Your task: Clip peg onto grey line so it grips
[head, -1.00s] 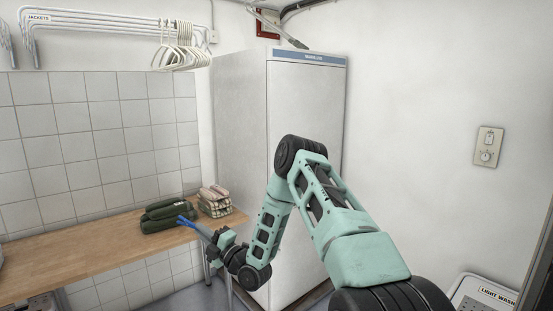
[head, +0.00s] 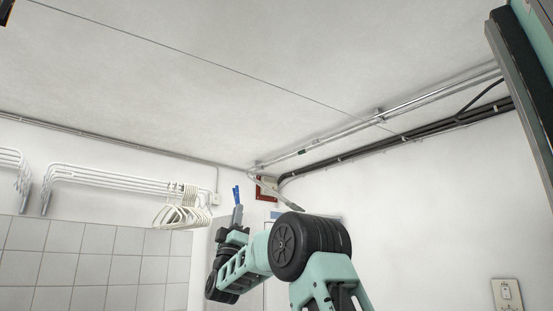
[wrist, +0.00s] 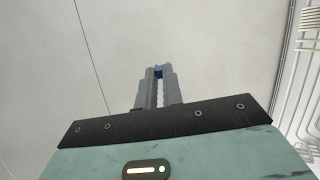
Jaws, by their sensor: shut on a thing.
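My gripper (head: 237,212) points up in the head view and is shut on a blue peg (head: 237,194), which sticks up past the fingertips. In the wrist view my gripper (wrist: 158,74) shows its two grey fingers close together, with a small part of the blue peg (wrist: 158,71) between the tips; the rest of the peg is hidden there. The thin grey line (head: 215,67) runs across under the ceiling from upper left to lower right, above the peg and apart from it. The line also shows in the wrist view (wrist: 88,45), left of the fingers.
White hangers (head: 181,208) hang on a wall rack (head: 110,176) left of my gripper. Pipes (head: 400,115) and dark cables (head: 425,130) run along the wall top at the right. The space below the ceiling around the line looks clear.

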